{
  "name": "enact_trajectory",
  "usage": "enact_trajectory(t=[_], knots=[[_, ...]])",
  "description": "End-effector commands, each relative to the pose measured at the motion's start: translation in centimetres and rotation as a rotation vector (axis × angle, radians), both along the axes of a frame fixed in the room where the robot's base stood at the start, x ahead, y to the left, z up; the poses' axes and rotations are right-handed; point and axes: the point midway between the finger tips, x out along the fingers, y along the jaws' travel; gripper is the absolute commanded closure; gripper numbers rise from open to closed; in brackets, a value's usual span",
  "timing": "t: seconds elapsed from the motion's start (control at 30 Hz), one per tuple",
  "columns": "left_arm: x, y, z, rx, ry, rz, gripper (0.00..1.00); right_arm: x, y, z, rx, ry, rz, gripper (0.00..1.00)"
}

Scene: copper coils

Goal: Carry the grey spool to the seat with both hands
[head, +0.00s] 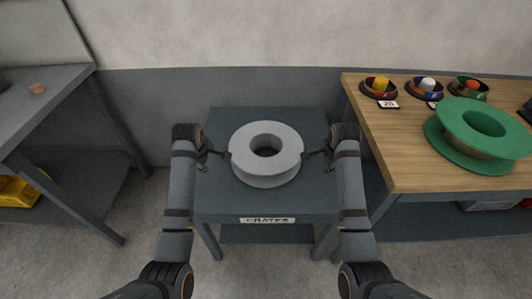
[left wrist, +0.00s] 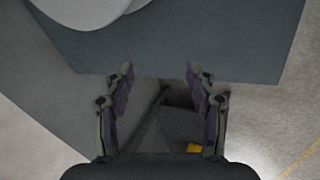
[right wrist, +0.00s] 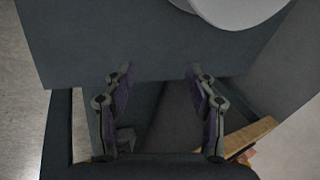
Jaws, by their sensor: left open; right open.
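The grey spool (head: 266,172), a thick ring with a hole in its middle, lies flat on a small dark table (head: 230,205) labelled "CRATES". My left gripper (head: 220,154) is at the spool's left side and my right gripper (head: 314,153) at its right side, both close to its rim; I cannot tell whether they touch it. In the left wrist view the jaws (left wrist: 160,75) are apart and empty, with the spool (left wrist: 85,8) at the top left. In the right wrist view the jaws (right wrist: 158,73) are also apart and empty, with the spool (right wrist: 238,8) at the top. I cannot make out which thing is the seat.
A wooden-topped bench (head: 405,170) on the right bears a green spool (head: 455,138) and several small dark dishes with coloured items. A grey bench (head: 45,105) on the left has a small pinkish object (head: 37,89) on it. A wall stands behind the small table.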

Motion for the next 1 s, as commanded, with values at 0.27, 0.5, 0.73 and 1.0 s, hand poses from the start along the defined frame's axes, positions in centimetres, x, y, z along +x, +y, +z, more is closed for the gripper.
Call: enact_trajectory(t=[0.27,0.5,0.73,1.0], knots=[[4.7,-2.1,3.7,-0.121,-0.026,0.204,0.43,4.7,2.2,3.8,0.122,-0.026,-0.203,0.43],[4.7,-2.1,3.7,-0.122,-0.027,0.205,0.43,4.7,2.1,3.7,0.122,-0.027,-0.205,0.43],[5.6,-2.1,1.8,-0.121,-0.024,0.203,0.43,5.6,2.1,1.8,0.121,-0.024,-0.203,0.43],[8.1,-2.0,-3.0,-0.12,-0.023,0.204,0.43,8.1,2.1,-3.0,0.12,-0.024,-0.204,0.43]])
